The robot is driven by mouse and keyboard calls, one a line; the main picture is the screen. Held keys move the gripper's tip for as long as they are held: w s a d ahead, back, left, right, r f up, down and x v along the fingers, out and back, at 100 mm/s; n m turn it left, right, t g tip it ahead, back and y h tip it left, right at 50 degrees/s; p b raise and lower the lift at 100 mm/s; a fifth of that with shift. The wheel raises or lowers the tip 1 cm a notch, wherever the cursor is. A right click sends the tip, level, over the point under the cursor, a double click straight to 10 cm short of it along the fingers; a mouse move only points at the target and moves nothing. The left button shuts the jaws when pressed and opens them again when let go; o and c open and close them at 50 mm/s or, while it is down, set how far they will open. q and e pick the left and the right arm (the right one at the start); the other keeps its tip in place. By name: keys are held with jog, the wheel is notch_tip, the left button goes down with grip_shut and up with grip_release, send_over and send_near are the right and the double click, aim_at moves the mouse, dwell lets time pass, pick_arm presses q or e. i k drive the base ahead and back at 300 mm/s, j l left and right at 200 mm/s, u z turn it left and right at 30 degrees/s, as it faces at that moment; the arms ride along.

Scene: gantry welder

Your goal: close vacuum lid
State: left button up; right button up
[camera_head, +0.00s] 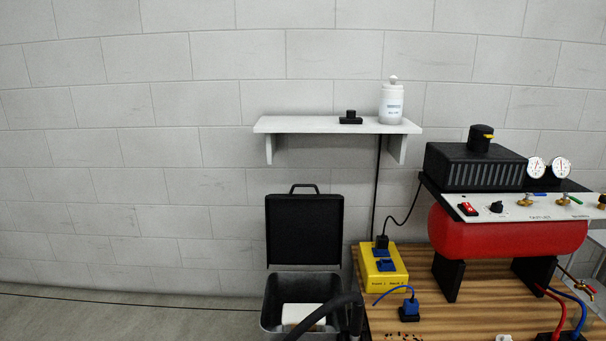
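The vacuum's black lid (304,231) stands open and upright behind its grey bin (274,325), with a black carry handle (304,187) on its top edge. The bin is open at the top, and a white item (299,314) shows inside it. A thick black hose (325,312) curves across the bin's front right part and hides some of it. Neither of my grippers can be made out in this view.
A wooden table (436,297) stands close to the bin's right, bearing a yellow power box (381,265) and a red compressor tank (500,237). A white shelf (325,125) with a bottle (391,104) hangs above the lid. The floor (130,321) to the left looks clear except for a thin cable.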

aim_at(302, 229)
jog(key=i+j+u, duration=0.55)
jog(key=j+u, duration=0.15)
jog(key=i+j+u, duration=0.65)
jog(key=i+u, duration=0.35)
jog(key=i, duration=0.15)
jog(key=i+z, duration=0.45)
jog(key=i+j+z, duration=0.15)
jog(key=i+z, duration=0.45)
jog(key=z, duration=0.3)
jog(key=i+z, duration=0.15)
jog(key=z, duration=0.3)
jog(key=i+j+z, duration=0.1)
jog(key=z, duration=0.35)
jog(key=i+j+z, duration=0.15)
jog(key=z, duration=0.3)
jog(key=i+j+z, duration=0.15)
jog(key=z, duration=0.3)
jog(key=i+j+z, duration=0.15)
jog(key=z, duration=0.25)
jog(key=i+j+z, duration=0.1)
jog(key=j+z, duration=0.35)
